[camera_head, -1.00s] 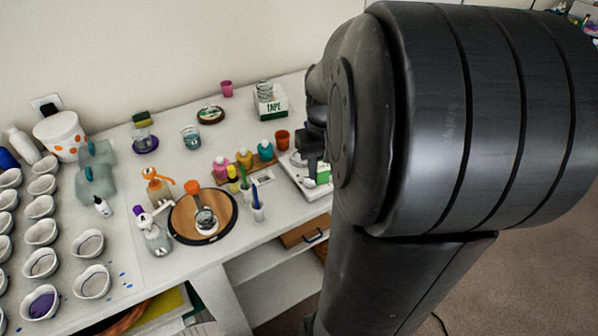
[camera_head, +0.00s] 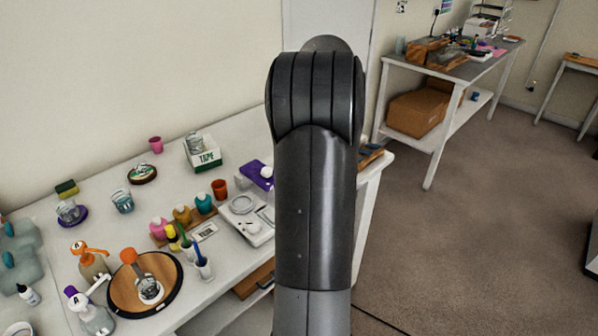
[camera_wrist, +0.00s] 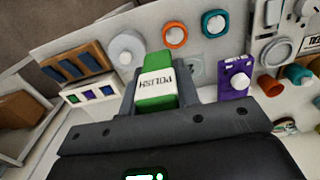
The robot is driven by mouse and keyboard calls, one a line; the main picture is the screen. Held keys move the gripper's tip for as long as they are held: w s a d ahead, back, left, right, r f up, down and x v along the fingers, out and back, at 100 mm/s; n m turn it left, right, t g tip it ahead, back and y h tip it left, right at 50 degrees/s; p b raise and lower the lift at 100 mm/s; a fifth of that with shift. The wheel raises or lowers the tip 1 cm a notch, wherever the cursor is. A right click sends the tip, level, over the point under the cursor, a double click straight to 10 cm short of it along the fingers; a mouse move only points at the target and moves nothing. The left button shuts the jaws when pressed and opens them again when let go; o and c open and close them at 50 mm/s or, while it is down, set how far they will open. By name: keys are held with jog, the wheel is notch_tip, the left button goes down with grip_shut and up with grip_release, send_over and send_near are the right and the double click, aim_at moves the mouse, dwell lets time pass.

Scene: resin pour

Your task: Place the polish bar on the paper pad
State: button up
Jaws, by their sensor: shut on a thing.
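The polish bar (camera_wrist: 157,84) is green with a white label reading POLISH. In the wrist view it sits between the two dark fingers of my gripper (camera_wrist: 158,92), which is shut on it. In the head view my arm hides the gripper and the bar. I cannot pick out the paper pad with certainty in either view; part of the table is hidden behind my arm.
A purple device (camera_wrist: 235,78) shows right of the bar. Left of it are a pale round disc (camera_wrist: 126,50) and brown-and-blue pieces (camera_wrist: 82,62).

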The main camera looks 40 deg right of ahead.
jog(key=w+f, duration=0.2)
jog(key=w, duration=0.1)
jog(key=w+f, duration=0.2)
jog(key=w, duration=0.2)
jog(key=w+a+f, duration=0.1)
jog(key=w+f, duration=0.2)
jog(key=shift+w+f, duration=0.1)
jog(key=shift+w, duration=0.25)
jog(key=shift+f, duration=1.95)
jog(key=shift+f, duration=0.15)
jog(key=o, duration=1.1)
jog(key=shift+c, duration=0.2)
